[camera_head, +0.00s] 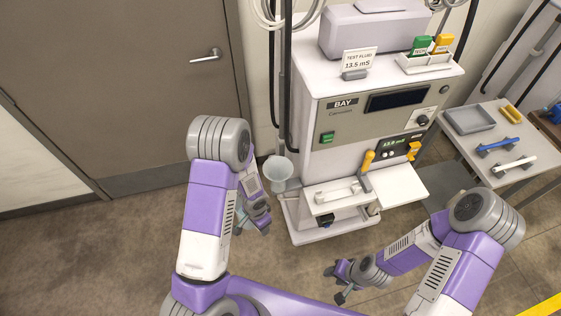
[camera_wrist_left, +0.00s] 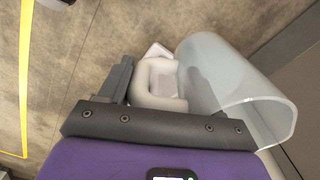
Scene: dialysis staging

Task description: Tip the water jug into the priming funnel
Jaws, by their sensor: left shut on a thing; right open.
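The clear, pale water jug (camera_wrist_left: 235,85) fills the right of the left wrist view, its wide round mouth toward the camera. My left gripper (camera_wrist_left: 160,88) is shut on its white handle (camera_wrist_left: 150,95), and the right finger shows dimly through the jug wall. In the head view my left gripper (camera_head: 252,225) hangs low beside the machine, and my arm hides most of the jug. The pale funnel (camera_head: 279,172) stands just above and right of that gripper, at the machine's left side. Water level and tilt cannot be told. My right gripper (camera_head: 337,283) is open and empty over the floor.
The dialysis machine (camera_head: 335,115) stands at centre, with a shelf (camera_head: 395,187) at its front right. A side table (camera_head: 515,150) at right holds a grey tray (camera_head: 468,119) and blue and white handled items. The door (camera_head: 120,90) is behind on the left. Front floor is clear.

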